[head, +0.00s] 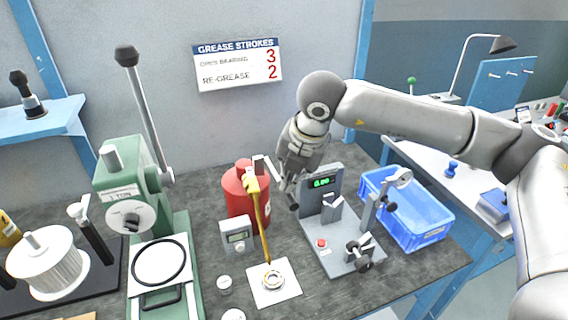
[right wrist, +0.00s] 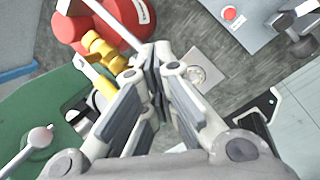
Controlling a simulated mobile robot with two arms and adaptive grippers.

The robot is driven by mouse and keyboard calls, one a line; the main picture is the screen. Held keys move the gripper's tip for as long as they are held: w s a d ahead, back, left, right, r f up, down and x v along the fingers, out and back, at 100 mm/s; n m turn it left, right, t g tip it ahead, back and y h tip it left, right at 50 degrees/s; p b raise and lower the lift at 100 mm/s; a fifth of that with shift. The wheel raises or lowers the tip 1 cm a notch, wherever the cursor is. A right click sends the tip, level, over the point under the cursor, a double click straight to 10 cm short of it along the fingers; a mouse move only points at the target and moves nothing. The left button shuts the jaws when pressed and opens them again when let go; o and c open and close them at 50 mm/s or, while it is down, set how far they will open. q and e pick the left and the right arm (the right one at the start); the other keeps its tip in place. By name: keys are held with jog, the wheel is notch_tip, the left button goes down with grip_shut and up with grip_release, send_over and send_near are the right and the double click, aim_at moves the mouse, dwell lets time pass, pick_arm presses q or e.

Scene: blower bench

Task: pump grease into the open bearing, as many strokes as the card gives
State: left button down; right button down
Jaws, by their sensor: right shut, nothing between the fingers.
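The grease pump is a red canister (head: 238,192) with a yellow head and a yellow spout (head: 262,222) that reaches down towards a small ring-shaped bearing (head: 272,281) on a white pad. A pale lever sticks up from the pump's head. The card (head: 237,64) on the wall reads open bearing 3, re-grease 2. My right gripper (head: 292,192) is shut and empty, just right of the pump head. In the right wrist view the shut fingers (right wrist: 158,75) are near the lever (right wrist: 112,22), the red canister (right wrist: 128,20) and the bearing (right wrist: 195,74). My left gripper is not in view.
A green press (head: 145,210) with a tall lever stands on the left. A grey test stand (head: 335,225) with a green display is right of the pump, then a blue crate (head: 425,222). A small gauge box (head: 237,236) stands before the canister.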

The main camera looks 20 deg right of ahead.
jog(key=w+r+p, duration=0.3)
jog(key=r, duration=0.4)
jog(key=shift+w, duration=0.2)
dwell(0.8)
jog(key=shift+w+r+p, duration=0.35)
jog(key=shift+r+p, duration=0.1)
jog(key=shift+r, duration=0.3)
jog(key=shift+w+r+p, duration=0.4)
jog(key=shift+r+p, duration=0.1)
jog(key=shift+r, duration=0.2)
jog(key=shift+w+r+p, duration=0.35)
jog(key=shift+r+p, duration=0.1)
jog(key=shift+r, duration=0.3)
dwell(0.5)
